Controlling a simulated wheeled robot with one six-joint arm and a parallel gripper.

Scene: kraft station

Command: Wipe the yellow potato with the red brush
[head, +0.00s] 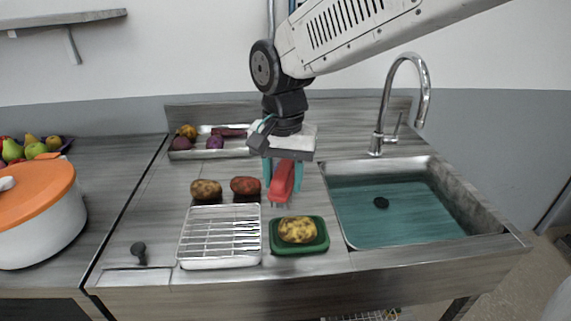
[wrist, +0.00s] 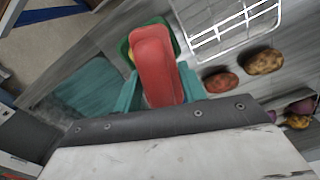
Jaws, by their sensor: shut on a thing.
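The yellow potato (head: 298,229) lies in a small green tray (head: 284,249) on the counter, left of the sink. My gripper (head: 283,184) is shut on the red brush (head: 281,181) and holds it in the air, above and behind the green tray. In the wrist view the red brush (wrist: 157,65) sits between the teal fingers and covers most of the tray (wrist: 124,46). Only a sliver of the yellow potato shows there. In the head view the brush and potato look apart.
A wire rack (head: 220,238) stands left of the green tray. A brown potato (head: 206,190) and a red potato (head: 245,186) lie behind it. A metal tray (head: 230,147) of vegetables is at the back. The sink (head: 400,215) is right; a white pot (head: 38,222) with orange lid is far left.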

